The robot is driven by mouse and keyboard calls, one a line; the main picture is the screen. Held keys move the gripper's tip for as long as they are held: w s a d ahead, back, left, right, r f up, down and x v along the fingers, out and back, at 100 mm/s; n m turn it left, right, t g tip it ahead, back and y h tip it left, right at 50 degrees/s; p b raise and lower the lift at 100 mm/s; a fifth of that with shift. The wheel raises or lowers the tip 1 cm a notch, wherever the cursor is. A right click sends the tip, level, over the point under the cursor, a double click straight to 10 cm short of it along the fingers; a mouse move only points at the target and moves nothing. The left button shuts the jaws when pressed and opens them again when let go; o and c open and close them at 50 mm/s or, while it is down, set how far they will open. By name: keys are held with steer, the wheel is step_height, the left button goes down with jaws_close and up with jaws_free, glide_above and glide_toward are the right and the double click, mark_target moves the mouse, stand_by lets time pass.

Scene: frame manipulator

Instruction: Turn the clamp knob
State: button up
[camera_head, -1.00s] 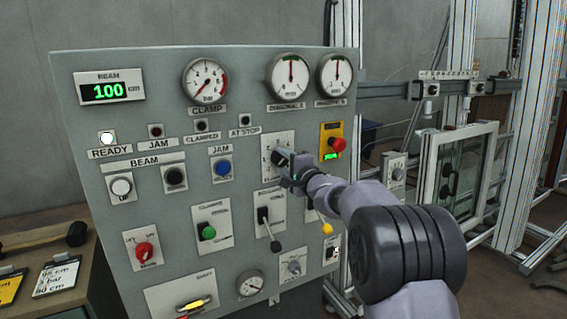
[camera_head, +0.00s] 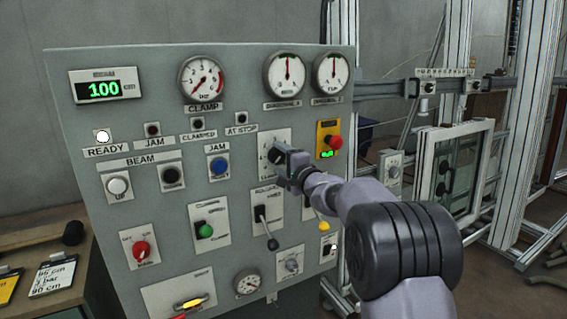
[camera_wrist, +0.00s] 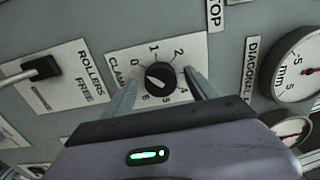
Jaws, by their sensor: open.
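The clamp knob (camera_wrist: 160,76) is a round black knob with a white pointer line. It sits on a white plate (camera_wrist: 185,52) numbered 0 to 6 and lettered CLAMP. Its pointer is toward the 0 and 1 side. In the wrist view my gripper (camera_wrist: 162,88) is open, with one finger on each side of the knob; I cannot tell whether they touch it. In the head view my gripper (camera_head: 284,156) is at the knob's plate (camera_head: 268,138) and mostly hides the knob. The clamp gauge (camera_head: 203,80) has its needle at the low end.
A red emergency button (camera_head: 334,142) on a yellow plate is just right of my gripper. A black lever (camera_head: 263,220) lettered ROLLERS is below; it also shows at left in the wrist view (camera_wrist: 40,67). The blue jam button (camera_head: 219,167) is to the left.

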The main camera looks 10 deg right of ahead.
steer(key=p+v, duration=0.2)
steer(key=v, duration=1.5)
steer(key=shift+s, duration=0.15)
steer(key=s+a+r+n+g+y, duration=0.2)
steer(key=s+a+n+g+y, duration=0.2)
steer(key=s+a, duration=0.5)
steer(key=s+a+f+n+g, duration=0.4)
steer(key=s+a+g, duration=0.3)
steer(key=s, duration=0.7)
steer(key=s+d+f+n+h, duration=0.1)
steer(key=s+d+f+h, duration=0.2)
steer(key=s, duration=0.4)
steer(key=s+d+f+h, duration=0.4)
steer(key=s, duration=0.3)
steer(key=shift+f+n+h, duration=0.25)
steer(key=shift+n+h, duration=0.05)
steer(key=shift+n, duration=0.1)
